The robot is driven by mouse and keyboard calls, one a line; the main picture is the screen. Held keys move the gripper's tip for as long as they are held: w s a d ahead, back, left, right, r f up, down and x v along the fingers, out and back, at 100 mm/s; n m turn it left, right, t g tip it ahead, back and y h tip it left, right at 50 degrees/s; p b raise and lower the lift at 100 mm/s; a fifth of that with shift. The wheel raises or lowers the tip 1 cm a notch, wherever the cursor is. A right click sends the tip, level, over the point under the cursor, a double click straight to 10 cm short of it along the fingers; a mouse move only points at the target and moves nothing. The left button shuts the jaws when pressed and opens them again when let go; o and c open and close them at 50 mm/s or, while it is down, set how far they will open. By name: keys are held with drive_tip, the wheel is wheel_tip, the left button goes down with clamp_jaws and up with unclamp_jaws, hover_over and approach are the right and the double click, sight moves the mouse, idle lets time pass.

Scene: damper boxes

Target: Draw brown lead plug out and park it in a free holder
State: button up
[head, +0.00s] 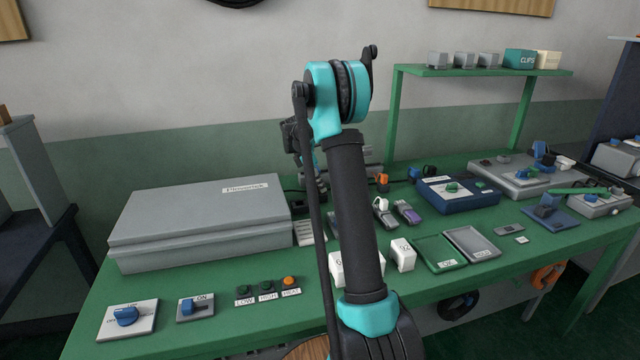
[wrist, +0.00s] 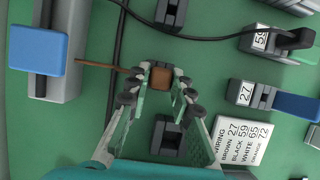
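The brown plug (wrist: 161,77) shows in the wrist view between my fingertips, with its brown lead (wrist: 112,67) running left to a grey unit with a blue block. My gripper (wrist: 159,80) is open around the plug, with a narrow gap visible on each side. In the head view my arm hides most of this area.
At right in the wrist view are socket 59 (wrist: 260,40) with a black plug and socket 27 (wrist: 246,93) with a blue one. A wiring card (wrist: 241,141) lies below them. A black cable crosses the top. A large grey box (head: 200,215) stands left.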

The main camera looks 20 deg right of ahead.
drive_tip(key=o, duration=0.4)
